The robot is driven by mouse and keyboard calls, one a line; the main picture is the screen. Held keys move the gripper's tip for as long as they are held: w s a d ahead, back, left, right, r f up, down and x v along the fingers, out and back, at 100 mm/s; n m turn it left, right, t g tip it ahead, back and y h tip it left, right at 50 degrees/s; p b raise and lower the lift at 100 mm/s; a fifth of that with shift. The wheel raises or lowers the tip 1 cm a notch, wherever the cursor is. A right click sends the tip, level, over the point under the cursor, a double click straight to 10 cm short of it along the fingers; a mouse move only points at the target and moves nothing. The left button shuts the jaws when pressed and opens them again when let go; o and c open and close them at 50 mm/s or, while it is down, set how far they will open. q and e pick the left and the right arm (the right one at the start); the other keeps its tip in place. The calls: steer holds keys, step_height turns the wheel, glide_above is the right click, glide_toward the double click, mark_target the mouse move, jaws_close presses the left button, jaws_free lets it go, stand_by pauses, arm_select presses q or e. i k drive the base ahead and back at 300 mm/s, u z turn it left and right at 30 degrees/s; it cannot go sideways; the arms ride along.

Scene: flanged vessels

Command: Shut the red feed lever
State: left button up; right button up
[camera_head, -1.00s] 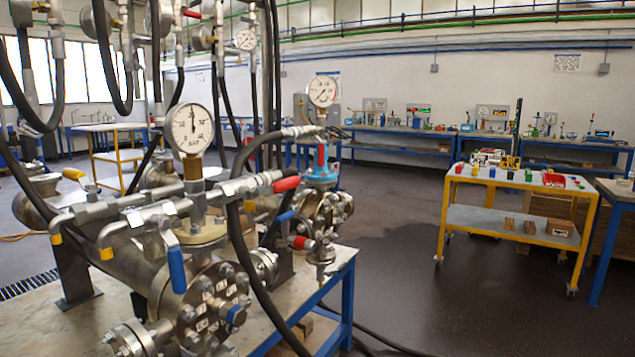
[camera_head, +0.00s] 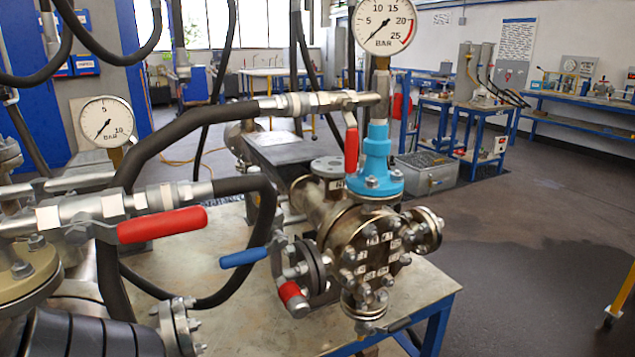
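Three red-handled levers are in the head view. A large red lever (camera_head: 162,225) lies nearly level along a metal valve and hose fitting in the left foreground. A second red lever (camera_head: 351,150) hangs downward from the valve on the upper hose line, beside the blue neck (camera_head: 375,165) of the flanged vessel (camera_head: 368,245). A short red handle (camera_head: 289,292) sits low at the vessel's left side. I cannot tell from the picture which one is the feed lever. Neither of my grippers shows.
A blue lever (camera_head: 244,257) points left from the vessel's side port. Black hoses (camera_head: 190,125) arch across the left and middle. Pressure gauges (camera_head: 385,24) stand above the pipework. The vessel rests on a blue-framed table (camera_head: 420,290). Open floor (camera_head: 530,235) lies to the right.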

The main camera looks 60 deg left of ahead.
mark_target(171, 224)
steer(key=i, duration=1.7)
steer(key=u, duration=4.6)
